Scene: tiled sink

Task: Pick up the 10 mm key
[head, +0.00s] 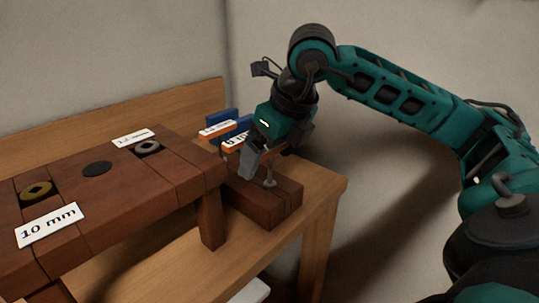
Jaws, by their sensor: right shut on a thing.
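My right gripper (260,163) points down over a small dark-red wooden block (277,205) at the table's right end. It is shut on a key, mostly hidden by the fingers. A grey metal stem (270,178) shows just below the fingers, at the block's top; I cannot tell whether it is clear of the block. The key's size cannot be read here. Two orange-edged white labels (217,129) stand behind the gripper, the nearer one partly covered. My left gripper is not in view.
A raised dark-red bench (120,190) stands at left. It carries a brass square fitting (36,190) by a "10 mm" label (48,225), a black disc (97,168) and a grey fitting (147,148) by another label (134,138). Blue pieces (222,117) stand behind the labels.

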